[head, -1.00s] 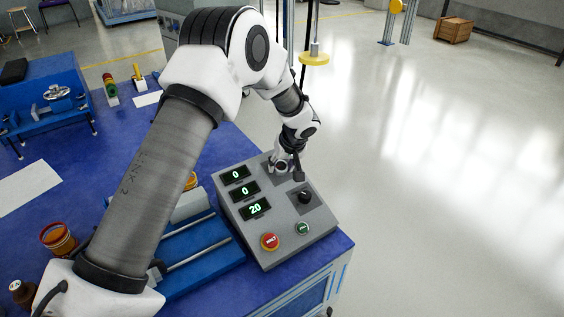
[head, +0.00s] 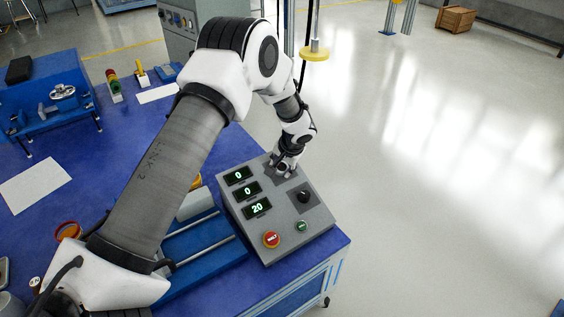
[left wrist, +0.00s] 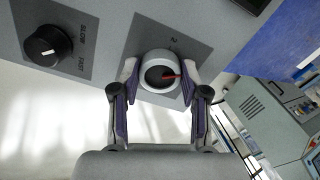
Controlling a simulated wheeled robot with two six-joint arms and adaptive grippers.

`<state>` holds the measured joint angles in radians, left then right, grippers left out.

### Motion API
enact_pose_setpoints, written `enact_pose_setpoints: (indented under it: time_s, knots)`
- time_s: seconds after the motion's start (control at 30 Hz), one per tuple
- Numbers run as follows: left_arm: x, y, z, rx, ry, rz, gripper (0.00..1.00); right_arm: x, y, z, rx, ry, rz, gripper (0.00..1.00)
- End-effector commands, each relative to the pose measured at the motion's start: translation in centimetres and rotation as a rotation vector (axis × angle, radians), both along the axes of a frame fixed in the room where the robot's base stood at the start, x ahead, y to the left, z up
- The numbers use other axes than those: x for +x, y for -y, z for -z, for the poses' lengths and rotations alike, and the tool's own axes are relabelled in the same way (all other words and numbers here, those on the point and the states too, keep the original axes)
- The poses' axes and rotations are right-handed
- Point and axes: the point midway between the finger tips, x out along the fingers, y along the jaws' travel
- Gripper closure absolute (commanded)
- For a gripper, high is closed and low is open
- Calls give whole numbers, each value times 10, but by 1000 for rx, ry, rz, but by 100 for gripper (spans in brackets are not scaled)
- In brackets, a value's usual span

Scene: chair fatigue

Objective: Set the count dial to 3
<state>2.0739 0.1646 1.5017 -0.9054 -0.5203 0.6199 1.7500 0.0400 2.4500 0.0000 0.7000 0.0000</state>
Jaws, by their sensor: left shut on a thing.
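The grey control box (head: 288,238) stands on the blue table, with displays reading 0, 0 and 20. In the left wrist view the count dial is a round light knob (left wrist: 160,70) with a dark top and a red pointer, on a dark plate. My left gripper (left wrist: 158,82) is shut on it, one finger on each side. A digit that looks like a 2 shows on the plate; other markings are hidden. In the head view my left gripper (head: 283,170) is at the box's far edge and covers the dial. My right gripper is not in view.
A black slow-fast knob (head: 303,196) sits beside the dial plate. A red button (head: 271,240) and a green button (head: 301,226) are near the box's front. A yellow disc on a pole (head: 314,54) stands behind.

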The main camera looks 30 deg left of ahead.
Motion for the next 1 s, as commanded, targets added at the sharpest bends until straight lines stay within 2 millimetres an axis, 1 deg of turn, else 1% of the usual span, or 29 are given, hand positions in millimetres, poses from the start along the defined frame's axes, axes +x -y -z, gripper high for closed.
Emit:
enact_pose_setpoints:
  time_s: [0.2, 0.6, 0.63, 0.7, 1.0]
  knots:
    - [0, 0, 0, 6, -17, 42, 90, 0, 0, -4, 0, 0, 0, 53]
    - [0, 0, 1, 7, -19, 48, 90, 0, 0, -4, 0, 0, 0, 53]
    - [0, 0, 1, 7, -19, 48, 52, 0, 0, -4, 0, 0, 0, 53]
    - [0, 0, 1, 7, -19, 48, 30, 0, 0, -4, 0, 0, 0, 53]
    - [0, 0, 0, 7, -18, 47, 30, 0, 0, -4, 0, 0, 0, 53]
